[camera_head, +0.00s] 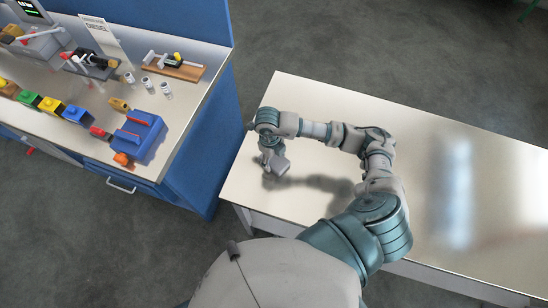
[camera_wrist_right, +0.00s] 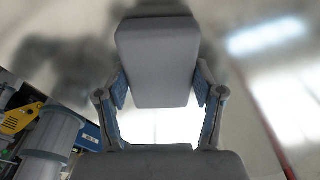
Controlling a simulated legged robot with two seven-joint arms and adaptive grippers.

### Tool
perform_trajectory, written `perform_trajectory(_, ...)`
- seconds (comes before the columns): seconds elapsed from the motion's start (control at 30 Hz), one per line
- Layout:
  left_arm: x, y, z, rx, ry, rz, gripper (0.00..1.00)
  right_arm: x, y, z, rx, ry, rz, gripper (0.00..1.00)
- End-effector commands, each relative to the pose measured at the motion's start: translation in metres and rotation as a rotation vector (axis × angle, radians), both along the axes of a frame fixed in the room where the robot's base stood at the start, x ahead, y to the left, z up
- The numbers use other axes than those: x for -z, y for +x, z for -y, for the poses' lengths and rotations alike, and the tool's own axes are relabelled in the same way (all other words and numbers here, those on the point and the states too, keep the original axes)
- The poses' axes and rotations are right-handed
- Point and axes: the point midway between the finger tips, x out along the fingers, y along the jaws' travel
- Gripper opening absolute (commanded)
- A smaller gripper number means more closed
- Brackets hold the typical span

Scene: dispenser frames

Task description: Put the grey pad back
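The grey pad (camera_wrist_right: 158,55) is a flat block with rounded corners. In the right wrist view it sits between the two blue-lined fingers of my right gripper (camera_wrist_right: 160,90), which press against its sides. In the head view my right gripper (camera_head: 268,150) points down over the left end of the pale table, with the grey pad (camera_head: 278,165) at its tip. A shadow lies on the table beside it, and the pad looks held above the surface, though the exact gap is hard to tell. My left gripper is out of view.
The pale table (camera_head: 330,95) is otherwise bare. A blue-sided workbench (camera_head: 205,60) stands to the left across a floor gap. It carries a blue box (camera_head: 138,135), coloured bins (camera_head: 50,104), white jars (camera_head: 147,82), a wooden-based device (camera_head: 175,68) and a sign (camera_head: 104,38).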

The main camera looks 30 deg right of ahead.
Motion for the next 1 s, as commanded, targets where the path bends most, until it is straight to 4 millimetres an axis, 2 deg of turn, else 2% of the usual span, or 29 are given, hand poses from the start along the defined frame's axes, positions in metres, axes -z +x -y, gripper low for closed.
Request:
perform_trajectory(0.03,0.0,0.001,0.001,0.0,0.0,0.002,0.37,0.0,0.0,0.0,0.0,-0.001,0.0,0.82)
perform_trajectory(0.07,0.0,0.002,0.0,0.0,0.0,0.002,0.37,0.0,0.0,0.0,0.0,-0.001,0.0,0.89)
perform_trajectory(0.1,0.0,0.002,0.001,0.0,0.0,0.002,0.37,0.0,0.0,0.0,0.0,-0.001,0.0,0.92)
perform_trajectory(0.47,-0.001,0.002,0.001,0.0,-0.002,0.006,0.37,-0.002,0.0,-0.001,0.0,-0.001,0.0,0.92)
perform_trajectory(0.57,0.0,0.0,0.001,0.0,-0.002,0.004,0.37,-0.014,0.002,-0.001,0.001,0.0,0.003,0.92)
perform_trajectory(0.87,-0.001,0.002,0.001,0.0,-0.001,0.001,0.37,-0.08,0.01,-0.003,0.001,0.0,0.006,0.92)
perform_trajectory(1.0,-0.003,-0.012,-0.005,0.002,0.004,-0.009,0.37,-0.106,0.013,-0.004,0.001,-0.002,0.005,0.92)
